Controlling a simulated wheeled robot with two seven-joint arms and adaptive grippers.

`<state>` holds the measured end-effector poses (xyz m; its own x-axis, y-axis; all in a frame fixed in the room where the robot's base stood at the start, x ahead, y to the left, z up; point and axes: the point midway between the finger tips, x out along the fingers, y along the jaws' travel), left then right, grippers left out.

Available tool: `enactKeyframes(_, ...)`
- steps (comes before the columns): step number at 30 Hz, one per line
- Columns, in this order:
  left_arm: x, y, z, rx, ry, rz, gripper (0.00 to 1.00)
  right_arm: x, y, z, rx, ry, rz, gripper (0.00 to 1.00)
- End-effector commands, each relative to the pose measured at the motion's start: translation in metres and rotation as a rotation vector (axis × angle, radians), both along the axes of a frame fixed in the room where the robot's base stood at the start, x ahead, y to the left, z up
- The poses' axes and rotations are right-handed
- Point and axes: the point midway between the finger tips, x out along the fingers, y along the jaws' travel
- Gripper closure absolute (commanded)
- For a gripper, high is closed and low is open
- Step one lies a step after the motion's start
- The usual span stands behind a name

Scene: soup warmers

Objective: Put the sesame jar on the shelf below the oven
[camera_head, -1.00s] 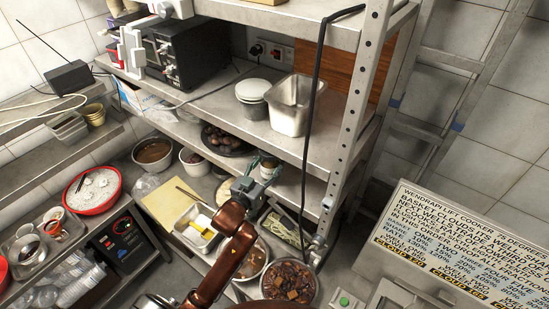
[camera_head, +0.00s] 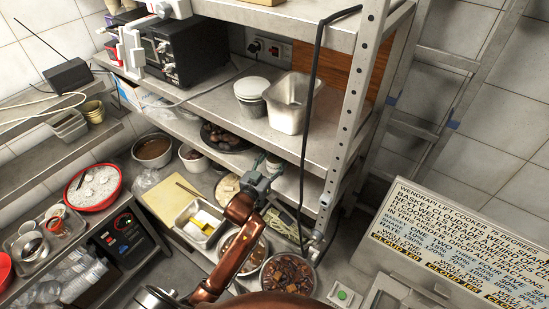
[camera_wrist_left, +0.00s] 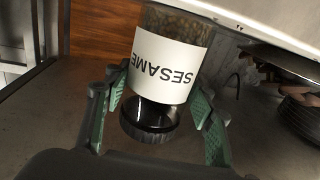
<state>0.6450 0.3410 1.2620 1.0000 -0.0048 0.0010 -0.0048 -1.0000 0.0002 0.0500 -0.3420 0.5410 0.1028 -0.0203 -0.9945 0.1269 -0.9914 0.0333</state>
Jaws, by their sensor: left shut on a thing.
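The sesame jar (camera_wrist_left: 168,65) fills the middle of the left wrist view. Its white label reads SESAME upside down in that picture, and its dark lid (camera_wrist_left: 150,122) is toward the bottom. My left gripper (camera_wrist_left: 158,108) is shut on the jar, with a green-padded finger on each side. In the head view, my left gripper (camera_head: 267,170) is at the front edge of the middle shelf (camera_head: 177,127), toward its right end; the jar is hard to make out there. The black oven (camera_head: 185,50) stands on the shelf above. My right gripper is not in view.
A dark plate of round brown food (camera_head: 225,137) sits on the middle shelf, left of my gripper. A metal container (camera_head: 288,103) stands on the shelf above. A black cable (camera_head: 313,90) hangs by the metal post (camera_head: 362,95). Several food pans fill the lower level.

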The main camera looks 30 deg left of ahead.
Motion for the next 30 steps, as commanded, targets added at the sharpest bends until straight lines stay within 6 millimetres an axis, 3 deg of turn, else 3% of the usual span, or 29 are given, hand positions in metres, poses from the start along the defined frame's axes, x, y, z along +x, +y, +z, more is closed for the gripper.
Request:
enactKeyframes(1, 0.0, 0.0, -0.002, 0.0, -0.001, 0.0, 0.8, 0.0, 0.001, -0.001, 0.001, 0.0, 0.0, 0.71)
enactKeyframes(2, 0.0, 0.0, -0.002, -0.001, 0.001, 0.0, 0.47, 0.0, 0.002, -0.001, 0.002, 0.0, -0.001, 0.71)
enactKeyframes(9, 0.0, 0.0, -0.002, 0.0, 0.001, 0.0, 0.32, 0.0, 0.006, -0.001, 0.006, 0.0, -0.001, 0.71)
enactKeyframes(19, 0.0, 0.0, 0.003, 0.001, 0.001, 0.0, 0.32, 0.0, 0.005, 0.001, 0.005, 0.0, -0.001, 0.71)
enactKeyframes(23, -0.017, 0.0, -0.001, 0.0, 0.003, 0.0, 0.32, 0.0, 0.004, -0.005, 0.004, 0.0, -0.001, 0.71)
enactKeyframes(30, -0.068, 0.0, -0.002, 0.0, 0.002, 0.0, 0.32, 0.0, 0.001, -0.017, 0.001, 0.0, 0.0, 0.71)
